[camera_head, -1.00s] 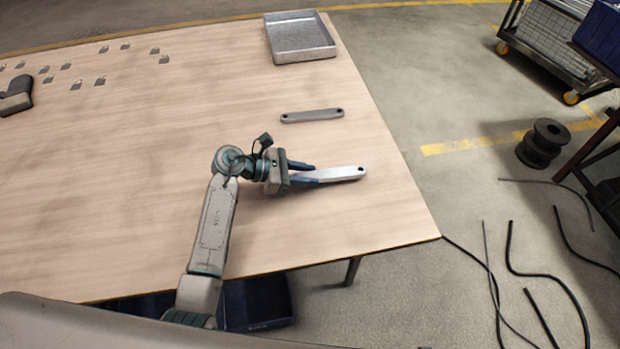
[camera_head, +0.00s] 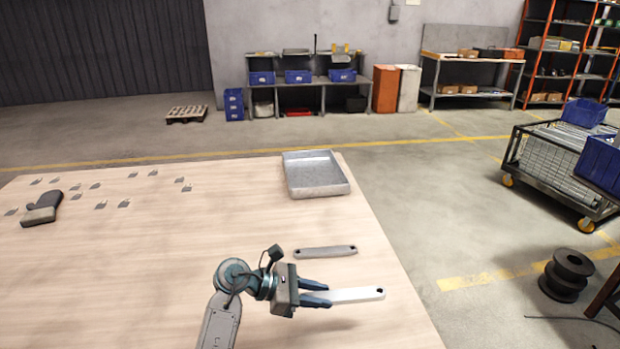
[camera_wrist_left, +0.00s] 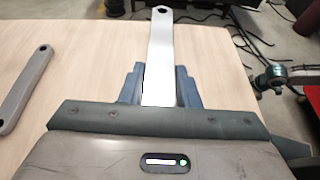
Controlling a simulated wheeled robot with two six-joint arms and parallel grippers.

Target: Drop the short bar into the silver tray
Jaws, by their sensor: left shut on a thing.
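My left gripper (camera_head: 318,293) is shut on a light silver bar (camera_head: 358,294) near one end. The bar sticks out to the right, with a hole at its free end; it also shows in the left wrist view (camera_wrist_left: 160,50). A shadow lies below it on the table, and it looks slightly raised. A darker grey bar (camera_head: 325,252) lies flat on the table just beyond the gripper. Part of the held bar is hidden by the fingers, so I cannot tell which bar is shorter. The silver tray (camera_head: 318,189) sits at the table's far right corner and looks empty.
The wooden table (camera_head: 150,260) is mostly clear between the gripper and the tray. Several small metal pieces (camera_head: 100,205) and a dark grey object (camera_head: 42,208) lie at the far left. A cart (camera_head: 555,165) and a black spool (camera_head: 566,275) stand on the floor to the right.

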